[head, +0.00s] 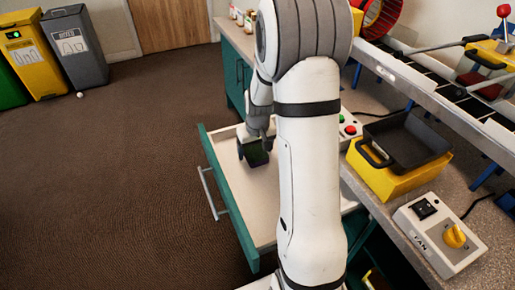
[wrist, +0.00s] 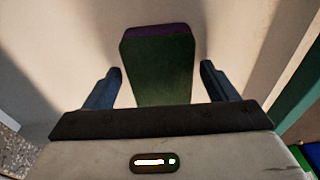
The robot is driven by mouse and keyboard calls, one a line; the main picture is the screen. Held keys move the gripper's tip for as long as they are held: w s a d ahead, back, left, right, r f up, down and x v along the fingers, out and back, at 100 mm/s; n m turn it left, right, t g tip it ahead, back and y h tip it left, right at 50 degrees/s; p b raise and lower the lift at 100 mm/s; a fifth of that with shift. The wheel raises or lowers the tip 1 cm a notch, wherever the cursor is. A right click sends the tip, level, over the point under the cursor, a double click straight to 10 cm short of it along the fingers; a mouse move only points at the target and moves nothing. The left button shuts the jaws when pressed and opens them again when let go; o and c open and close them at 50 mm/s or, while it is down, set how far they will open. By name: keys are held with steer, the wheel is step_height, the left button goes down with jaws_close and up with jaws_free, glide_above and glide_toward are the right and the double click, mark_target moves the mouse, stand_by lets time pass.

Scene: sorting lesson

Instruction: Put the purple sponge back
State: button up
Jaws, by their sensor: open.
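The sponge (wrist: 158,68) stands between my open fingers in the wrist view. Its broad face is dark green, with a purple strip along its far edge. A gap shows between the sponge and each finger, so the gripper (wrist: 160,82) does not clasp it. In the head view, my gripper (head: 254,146) is down inside the open drawer (head: 236,191), with the dark sponge (head: 259,159) at its fingers. Whether the sponge's lower end rests on the drawer floor is hard to tell.
The pale drawer has a teal front with a metal handle (head: 213,195). On the counter to the right are a black tray (head: 408,139) on a yellow base, a FAN control box (head: 440,232) and a conveyor (head: 440,84). Bins (head: 75,45) stand far left; the floor between is mostly clear.

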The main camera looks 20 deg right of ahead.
mark_target(257, 154)
step_height(257, 154, up, 11)
steer(key=s+p, duration=0.2)
steer(key=p, duration=0.1)
steer(key=s+a+r, duration=0.3)
steer(key=s+a, duration=0.2)
steer(key=s, duration=0.5)
steer(key=s+a+r, duration=0.3)
steer(key=s+a, duration=0.2)
steer(key=s, duration=0.5)
steer(key=shift+r, duration=0.15)
